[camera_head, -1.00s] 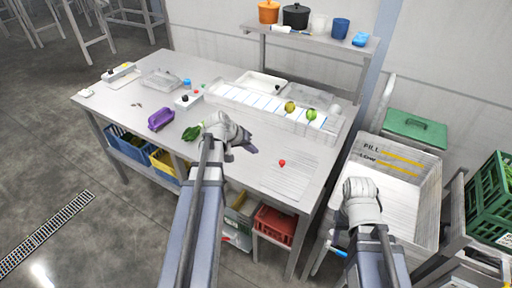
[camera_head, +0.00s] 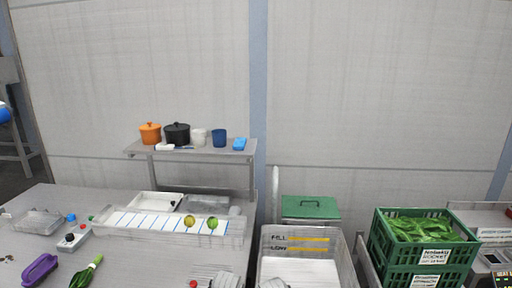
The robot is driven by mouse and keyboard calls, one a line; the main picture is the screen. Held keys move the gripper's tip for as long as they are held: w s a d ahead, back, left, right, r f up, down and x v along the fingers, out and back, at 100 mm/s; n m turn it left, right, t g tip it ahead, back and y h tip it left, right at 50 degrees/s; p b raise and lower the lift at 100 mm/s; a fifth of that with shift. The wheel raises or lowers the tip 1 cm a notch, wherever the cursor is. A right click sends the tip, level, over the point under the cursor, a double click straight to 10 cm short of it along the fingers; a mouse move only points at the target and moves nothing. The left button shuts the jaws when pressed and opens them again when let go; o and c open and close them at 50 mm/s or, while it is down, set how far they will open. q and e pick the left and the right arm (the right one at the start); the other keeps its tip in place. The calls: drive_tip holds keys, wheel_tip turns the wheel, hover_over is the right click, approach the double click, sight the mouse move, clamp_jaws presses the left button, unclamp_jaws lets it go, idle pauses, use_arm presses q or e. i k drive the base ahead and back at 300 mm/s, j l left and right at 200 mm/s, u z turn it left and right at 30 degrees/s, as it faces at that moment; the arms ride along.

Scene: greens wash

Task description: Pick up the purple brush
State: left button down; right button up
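The purple brush (camera_head: 40,268) lies on the grey worktable at the lower left of the head view. A green leafy bunch (camera_head: 88,270) with a pale stem end lies just to its right, apart from it. Neither gripper's fingers show. Only small pale shapes, perhaps part of my arms, show at the bottom edge right of centre, so I cannot see what the grippers hold.
A small box with knobs (camera_head: 73,240) and a clear tray (camera_head: 38,222) lie behind the brush. A long white tray (camera_head: 170,228) holds a yellow and a green round item. A shelf (camera_head: 192,152) with pots stands behind. Green crates (camera_head: 425,258) stand at right.

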sight(30, 280)
drive_tip(key=u, duration=1.7)
drive_tip(key=z, duration=0.65)
drive_tip(key=i+j+z, duration=0.15)
drive_tip(key=j+z, duration=0.15)
drive_tip(key=i+j+z, duration=0.1)
drive_tip(key=j+z, duration=0.2)
drive_tip(key=j, duration=0.15)
drive_tip(key=j+z, duration=0.3)
drive_tip(key=j, duration=0.15)
drive_tip(key=j+z, duration=0.25)
drive_tip(key=j, duration=2)
drive_tip(key=i, duration=0.05)
